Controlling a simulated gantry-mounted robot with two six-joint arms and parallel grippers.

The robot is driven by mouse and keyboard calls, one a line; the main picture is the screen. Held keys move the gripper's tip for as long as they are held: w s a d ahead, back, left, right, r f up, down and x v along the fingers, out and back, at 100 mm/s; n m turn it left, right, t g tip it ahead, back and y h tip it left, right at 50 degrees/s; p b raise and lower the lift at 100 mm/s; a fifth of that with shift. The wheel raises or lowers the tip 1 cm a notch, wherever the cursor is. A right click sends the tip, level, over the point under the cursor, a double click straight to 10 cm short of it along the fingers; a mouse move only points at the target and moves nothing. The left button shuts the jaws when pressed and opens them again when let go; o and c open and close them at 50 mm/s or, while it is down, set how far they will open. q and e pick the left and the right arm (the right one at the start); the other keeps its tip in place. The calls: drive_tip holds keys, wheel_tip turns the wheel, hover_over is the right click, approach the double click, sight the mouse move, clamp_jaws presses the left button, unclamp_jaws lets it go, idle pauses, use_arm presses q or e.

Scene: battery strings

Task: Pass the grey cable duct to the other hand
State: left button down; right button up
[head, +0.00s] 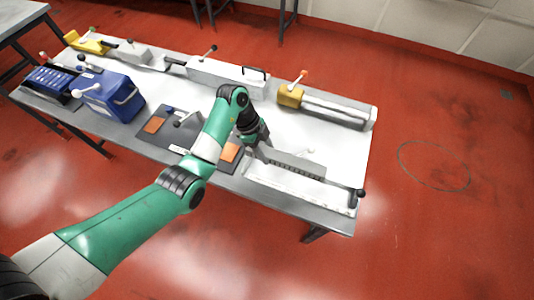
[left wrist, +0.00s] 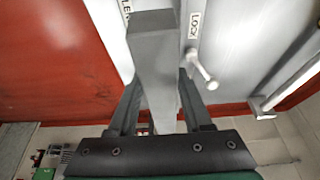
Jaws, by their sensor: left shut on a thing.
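The grey cable duct (head: 298,166) is a long slotted bar over the right front part of the table. My left gripper (head: 263,152) is shut on its left end, and the rest of the duct extends to the right. In the left wrist view the duct (left wrist: 153,65) runs away between the two fingers of my left gripper (left wrist: 158,95). I cannot tell whether the duct touches the white surface below it. My right gripper is not in view.
The table (head: 362,150) carries a white tray with a black-knobbed lever (head: 360,193) close to the duct. A dark mat with orange pads (head: 155,125) and a blue box (head: 108,97) lie left. A grey cylinder with a yellow block (head: 290,95) is behind. Red floor lies open at right.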

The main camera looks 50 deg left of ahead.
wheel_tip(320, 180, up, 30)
drive_tip(key=p, duration=2.9)
drive_tip(key=shift+p, duration=0.35)
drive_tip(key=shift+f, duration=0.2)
